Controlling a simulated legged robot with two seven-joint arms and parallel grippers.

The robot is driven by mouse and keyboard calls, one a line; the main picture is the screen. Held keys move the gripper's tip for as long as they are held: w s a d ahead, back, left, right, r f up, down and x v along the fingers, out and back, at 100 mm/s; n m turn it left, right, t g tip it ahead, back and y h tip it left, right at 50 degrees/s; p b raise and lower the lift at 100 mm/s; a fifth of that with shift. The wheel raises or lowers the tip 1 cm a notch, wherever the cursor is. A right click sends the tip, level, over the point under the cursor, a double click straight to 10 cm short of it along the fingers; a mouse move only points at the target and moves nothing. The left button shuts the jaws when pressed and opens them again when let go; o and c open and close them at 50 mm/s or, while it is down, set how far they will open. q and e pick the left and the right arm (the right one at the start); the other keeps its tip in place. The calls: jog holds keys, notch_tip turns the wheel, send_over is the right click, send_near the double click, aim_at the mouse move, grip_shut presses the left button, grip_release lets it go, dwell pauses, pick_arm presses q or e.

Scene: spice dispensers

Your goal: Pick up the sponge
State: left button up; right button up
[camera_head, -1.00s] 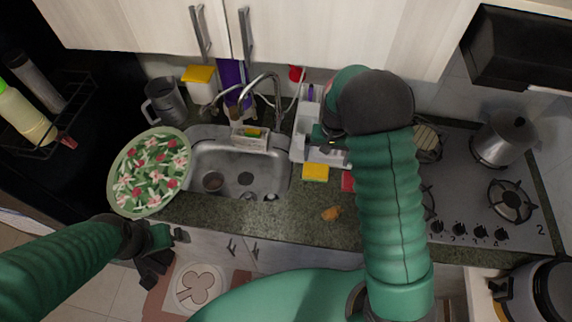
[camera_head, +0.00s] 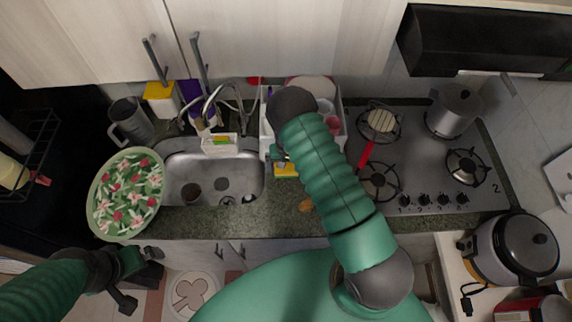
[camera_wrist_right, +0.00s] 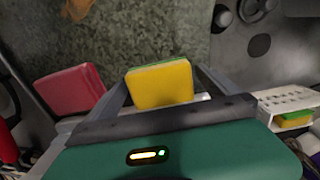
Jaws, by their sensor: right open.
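A yellow sponge with a green layer (camera_head: 287,170) lies on the counter just right of the sink, partly hidden by my right arm. In the right wrist view the sponge (camera_wrist_right: 160,86) shows between the two fingers of my right gripper (camera_wrist_right: 163,92), which is open. I cannot tell whether the fingers touch it. In the head view my right gripper (camera_head: 278,156) is mostly hidden behind its own forearm. My left gripper (camera_head: 132,274) is low at the left, in front of the counter, away from the sponge; its jaw opening is unclear.
A red block (camera_wrist_right: 72,90) lies beside the sponge. A second yellow-green sponge (camera_wrist_right: 294,118) sits in a white caddy (camera_wrist_right: 285,99) at the sink (camera_head: 213,166). A white dish rack (camera_head: 266,124) stands behind. An orange-brown item (camera_head: 305,205) lies near the counter's front edge.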

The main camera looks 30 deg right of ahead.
jog(key=shift+f, duration=0.3)
jog(key=c, duration=1.3)
jog(key=shift+o, duration=0.2)
jog(key=shift+r+b, duration=0.45)
jog(key=shift+b, duration=0.05)
notch_tip(320, 180, up, 2)
jog(key=shift+w+r+b, duration=0.1)
jog(key=shift+b, duration=0.7)
jog(key=s+a+b, duration=0.1)
jog(key=s+a, duration=0.1)
jog(key=s, duration=0.2)
jog(key=s+a+r+b, duration=0.1)
jog(key=s+a+b, duration=0.1)
jog(key=s, duration=0.3)
jog(key=s+a+r+b, duration=0.1)
jog(key=s+a, duration=0.3)
jog(key=s, duration=0.1)
jog(key=shift+a, duration=0.2)
